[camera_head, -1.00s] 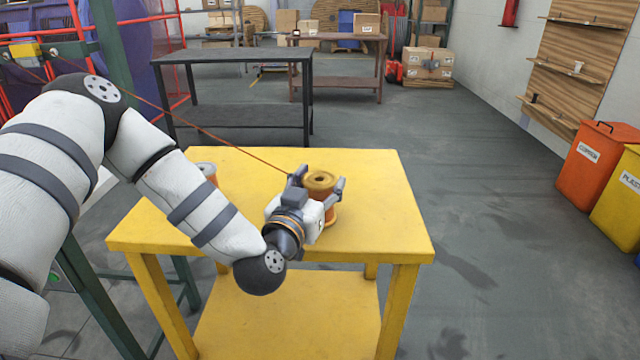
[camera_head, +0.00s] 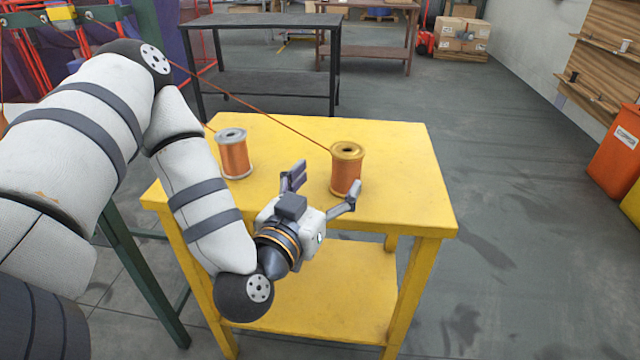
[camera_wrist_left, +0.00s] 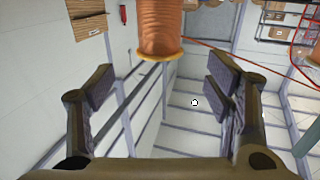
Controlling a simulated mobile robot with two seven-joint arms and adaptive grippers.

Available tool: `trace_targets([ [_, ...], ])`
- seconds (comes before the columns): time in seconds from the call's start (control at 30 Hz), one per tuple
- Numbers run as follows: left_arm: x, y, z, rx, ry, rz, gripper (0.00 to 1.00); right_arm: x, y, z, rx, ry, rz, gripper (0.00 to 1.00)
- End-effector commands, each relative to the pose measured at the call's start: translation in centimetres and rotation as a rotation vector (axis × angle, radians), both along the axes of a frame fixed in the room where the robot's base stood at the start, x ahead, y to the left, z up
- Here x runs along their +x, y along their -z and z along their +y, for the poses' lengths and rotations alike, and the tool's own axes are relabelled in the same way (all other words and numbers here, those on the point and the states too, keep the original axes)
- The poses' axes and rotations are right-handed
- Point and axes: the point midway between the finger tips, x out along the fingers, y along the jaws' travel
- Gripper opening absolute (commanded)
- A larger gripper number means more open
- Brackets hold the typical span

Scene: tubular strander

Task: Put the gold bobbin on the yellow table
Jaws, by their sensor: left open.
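The gold bobbin (camera_head: 346,170), wound with copper wire between gold flanges, stands upright on the yellow table (camera_head: 400,185), near its right side. My left gripper (camera_head: 322,190) is open and empty, just in front and to the left of the bobbin, fingers pointing towards it. In the left wrist view, the bobbin (camera_wrist_left: 160,30) is at the top centre, beyond the spread fingertips (camera_wrist_left: 160,88) and apart from them. My right gripper is not in view.
A silver-flanged copper bobbin (camera_head: 234,154) stands on the table's left part, close to my left arm. A thin copper wire (camera_head: 250,107) runs from the gold bobbin up to the left. A black table (camera_head: 270,55) stands behind. The table's right edge is clear.

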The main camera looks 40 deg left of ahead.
Motion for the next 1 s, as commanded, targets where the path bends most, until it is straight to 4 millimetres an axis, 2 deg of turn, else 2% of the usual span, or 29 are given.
trace_targets([
  [0.1, -1.4, -0.4, -0.4, 0.000, 0.001, -0.004, 0.73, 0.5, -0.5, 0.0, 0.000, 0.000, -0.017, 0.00],
  [0.3, -1.8, 0.2, -0.7, -0.004, 0.011, 0.011, 0.73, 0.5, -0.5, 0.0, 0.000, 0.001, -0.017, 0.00],
  [0.37, -2.0, 2.3, -2.0, -0.017, 0.062, 0.082, 0.73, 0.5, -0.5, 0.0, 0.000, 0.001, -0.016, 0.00],
  [0.47, -4.3, 9.8, -6.0, -0.077, 0.218, 0.357, 0.73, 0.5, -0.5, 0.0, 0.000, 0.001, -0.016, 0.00],
  [0.5, -6.6, 13.7, -7.8, -0.110, 0.281, 0.515, 0.73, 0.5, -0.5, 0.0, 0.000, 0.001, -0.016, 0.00],
  [0.57, -11.5, 19.4, -9.7, -0.164, 0.346, 0.778, 0.73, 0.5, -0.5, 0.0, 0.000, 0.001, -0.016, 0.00],
  [0.6, -15.5, 22.5, -10.4, -0.195, 0.366, 0.956, 0.73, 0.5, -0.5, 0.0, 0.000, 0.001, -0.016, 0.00],
  [0.67, -21.6, 25.9, -10.5, -0.230, 0.358, 1.209, 0.73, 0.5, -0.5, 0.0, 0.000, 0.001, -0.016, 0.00],
  [0.7, -25.4, 27.3, -10.1, -0.245, 0.335, 1.360, 0.73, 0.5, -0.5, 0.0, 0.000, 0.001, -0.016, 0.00],
  [0.8, -33.0, 28.6, -8.7, -0.256, 0.241, 1.649, 0.73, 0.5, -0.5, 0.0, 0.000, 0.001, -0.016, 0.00],
  [0.83, -34.6, 28.6, -8.3, -0.257, 0.212, 1.708, 0.73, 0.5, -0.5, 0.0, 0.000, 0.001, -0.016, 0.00],
  [0.9, -37.0, 28.5, -7.5, -0.255, 0.159, 1.800, 0.73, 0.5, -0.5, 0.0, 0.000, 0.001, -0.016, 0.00],
  [1.0, -38.1, 28.3, -7.2, -0.254, 0.131, 1.845, 0.73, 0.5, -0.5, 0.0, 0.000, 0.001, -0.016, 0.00],
])
